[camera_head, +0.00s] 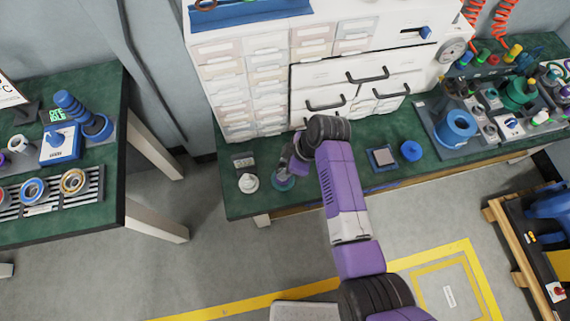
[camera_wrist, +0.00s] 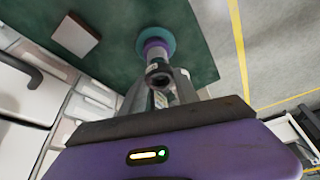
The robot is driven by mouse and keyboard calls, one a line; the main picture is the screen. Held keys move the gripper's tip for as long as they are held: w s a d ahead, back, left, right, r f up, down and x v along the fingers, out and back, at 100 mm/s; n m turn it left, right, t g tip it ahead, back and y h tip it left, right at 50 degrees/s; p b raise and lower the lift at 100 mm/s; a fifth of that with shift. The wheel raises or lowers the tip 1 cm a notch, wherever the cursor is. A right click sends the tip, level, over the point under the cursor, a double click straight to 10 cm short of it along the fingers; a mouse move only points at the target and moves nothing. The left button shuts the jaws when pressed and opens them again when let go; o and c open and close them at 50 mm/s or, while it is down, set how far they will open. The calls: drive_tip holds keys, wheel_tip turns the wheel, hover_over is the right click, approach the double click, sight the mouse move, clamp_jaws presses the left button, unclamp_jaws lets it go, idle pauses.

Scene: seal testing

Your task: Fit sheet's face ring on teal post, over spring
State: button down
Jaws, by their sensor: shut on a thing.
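The teal post's round base (camera_head: 283,183) stands on the green bench, just below my gripper (camera_head: 290,170). In the wrist view the teal disc (camera_wrist: 168,42) lies directly ahead of the fingers, with a purple collar (camera_wrist: 156,49) in front of it. My gripper is shut on a small grey ring-like part (camera_wrist: 159,78) with a dark opening, which seems to be the face ring. It lines up with the collar in this view. I cannot tell whether it touches the post. The spring is not distinguishable.
A white round part (camera_head: 248,183) and a small dark display (camera_head: 243,160) stand left of my gripper. The drawer cabinet (camera_head: 268,80) rises behind. A square plate (camera_head: 382,157) and a blue ring (camera_head: 410,151) lie to the right, past my arm. The bench's front edge is near.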

drive_tip(key=shift+f+b, duration=0.7)
drive_tip(key=shift+f, duration=0.25)
drive_tip(key=c, duration=0.8)
unclamp_jaws()
drive_tip(key=shift+c, duration=0.2)
drive_tip(key=shift+r, duration=0.1)
wheel_tip(320, 180, up, 7)
drive_tip(key=p, duration=0.6)
drive_tip(key=shift+p, duration=0.3)
